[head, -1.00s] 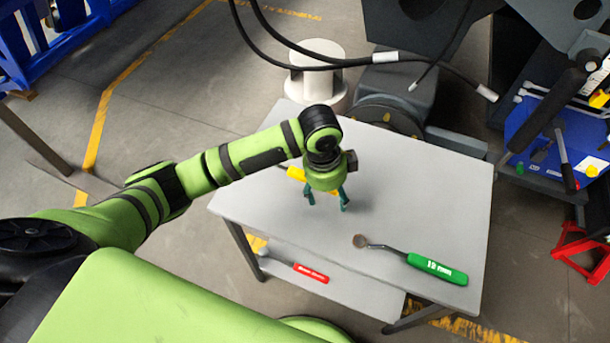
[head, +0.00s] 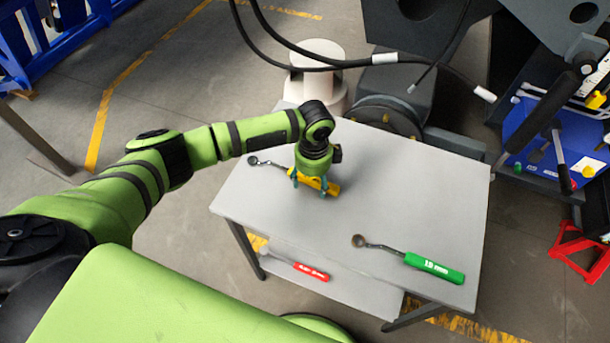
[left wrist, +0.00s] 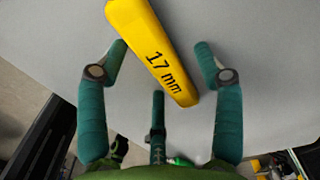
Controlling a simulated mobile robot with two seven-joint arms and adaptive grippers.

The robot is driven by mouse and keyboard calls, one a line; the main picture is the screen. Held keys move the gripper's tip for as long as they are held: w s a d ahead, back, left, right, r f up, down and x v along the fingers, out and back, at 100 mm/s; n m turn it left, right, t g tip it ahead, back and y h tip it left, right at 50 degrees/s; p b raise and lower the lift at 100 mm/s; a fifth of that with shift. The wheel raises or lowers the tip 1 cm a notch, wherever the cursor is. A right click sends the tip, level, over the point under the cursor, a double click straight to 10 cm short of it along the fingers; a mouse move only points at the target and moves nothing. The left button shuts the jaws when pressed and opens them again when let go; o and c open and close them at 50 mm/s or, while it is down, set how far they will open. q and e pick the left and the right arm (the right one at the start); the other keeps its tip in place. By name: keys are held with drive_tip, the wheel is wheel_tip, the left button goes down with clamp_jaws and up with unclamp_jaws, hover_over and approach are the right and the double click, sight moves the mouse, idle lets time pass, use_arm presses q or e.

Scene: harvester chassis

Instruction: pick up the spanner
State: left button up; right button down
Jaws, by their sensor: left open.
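A spanner with a yellow handle (head: 332,188) lies on the grey table, its dark ring end (head: 253,160) pointing left. In the left wrist view its handle (left wrist: 152,50) reads "17 mm". My left gripper (head: 310,186) is directly over this handle, with its teal fingers open on either side. In the left wrist view the handle runs slantwise between the spread fingers (left wrist: 160,50), with a gap on both sides. A second spanner with a green handle (head: 434,268) lies near the table's front right. My right gripper is not in view.
The grey table top (head: 400,190) is clear between the two spanners. A tool with a red handle (head: 312,272) lies on the lower shelf (head: 350,292). Black hoses (head: 320,62) hang behind the table, near a white cylinder (head: 318,75). A blue tool board (head: 540,140) stands at right.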

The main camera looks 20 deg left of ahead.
use_arm(q)
clamp_jaws()
drive_tip(key=shift+r, duration=0.1)
drive_tip(key=shift+r, duration=0.4)
drive_tip(key=r, duration=0.1)
drive_tip(key=r+b, duration=0.1)
drive_tip(key=r, duration=0.1)
drive_tip(key=shift+w+d+r, duration=0.15)
drive_tip(key=shift+w+r, duration=0.05)
drive_tip(key=shift+w, duration=0.1)
drive_tip(key=w+d+r+b, duration=0.4)
drive_tip(key=w+d+r, duration=0.1)
drive_tip(key=w, duration=0.4)
drive_tip(key=shift+w+r+b, duration=0.3)
drive_tip(key=shift+w+r, duration=0.1)
drive_tip(key=shift+r, duration=0.45)
